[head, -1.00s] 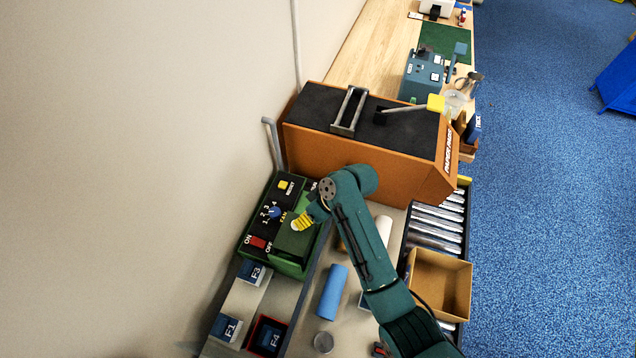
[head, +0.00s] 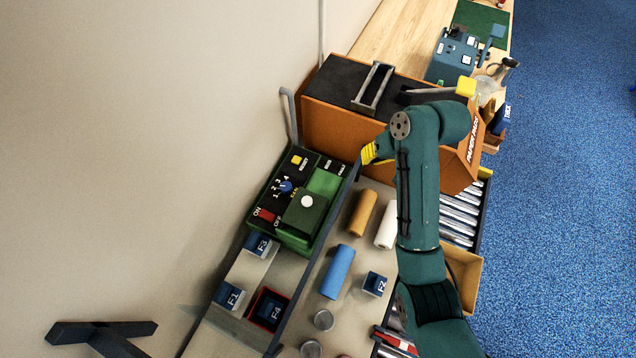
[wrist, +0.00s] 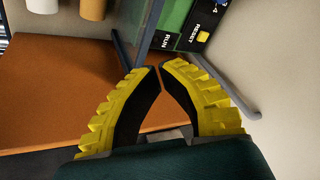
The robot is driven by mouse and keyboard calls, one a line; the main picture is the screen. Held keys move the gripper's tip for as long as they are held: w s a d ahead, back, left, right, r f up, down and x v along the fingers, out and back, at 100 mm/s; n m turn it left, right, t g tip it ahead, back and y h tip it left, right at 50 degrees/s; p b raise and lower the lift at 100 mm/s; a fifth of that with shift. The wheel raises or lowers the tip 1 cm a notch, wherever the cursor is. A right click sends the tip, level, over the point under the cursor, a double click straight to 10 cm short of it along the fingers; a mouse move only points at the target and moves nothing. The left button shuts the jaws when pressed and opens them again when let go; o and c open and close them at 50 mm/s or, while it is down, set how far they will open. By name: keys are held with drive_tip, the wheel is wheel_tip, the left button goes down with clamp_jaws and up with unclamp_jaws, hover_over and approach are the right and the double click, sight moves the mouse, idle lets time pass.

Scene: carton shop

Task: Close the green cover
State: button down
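The green control box (head: 268,205) stands by the wall in the head view. A dark green cover (head: 302,222) with a white round knob lies on its lower right part, beside a brighter green panel (head: 324,183). I cannot tell whether the cover is fully closed. My gripper (head: 366,155), with yellow fingers, is up and right of the box, in front of the orange machine, apart from the cover. In the wrist view my gripper (wrist: 160,68) has its fingertips together with nothing between them. Part of the bright green panel (wrist: 176,14) shows there; the cover's knob does not.
The orange paper machine (head: 335,125) stands behind the box, with a grey bent rod (head: 290,110) at its left. Blue (head: 337,272), orange (head: 362,213) and white (head: 386,227) rolls lie on the bench to the right. Blue labelled blocks (head: 229,296) sit below the box.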

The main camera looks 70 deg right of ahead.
drive_tip(key=m+g+h+b, duration=0.2)
drive_tip(key=m+g+h, duration=0.1)
drive_tip(key=m, duration=0.1)
drive_tip(key=n+h+b, duration=0.3)
drive_tip(key=b, duration=0.1)
hover_over(310, 193)
drive_tip(key=s+a, duration=0.1)
drive_tip(key=a, duration=0.2)
drive_tip(key=shift+a+f+t, duration=0.2)
drive_tip(key=shift+f+t, duration=0.2)
drive_tip(key=shift+f, duration=0.25)
drive_tip(key=shift+w+f, duration=0.1)
drive_tip(key=d+f+p, duration=0.1)
drive_tip(key=f, duration=0.1)
drive_tip(key=d+f+p, duration=0.1)
drive_tip(key=f, duration=0.2)
drive_tip(key=w+d+f+p, duration=0.1)
drive_tip(key=f, duration=0.1)
drive_tip(key=shift+d+f+p, duration=0.15)
drive_tip(key=shift+f+p, duration=0.1)
drive_tip(key=shift+p, duration=0.05)
drive_tip(key=shift+s+a+f, duration=0.15)
drive_tip(key=shift+a, duration=0.25)
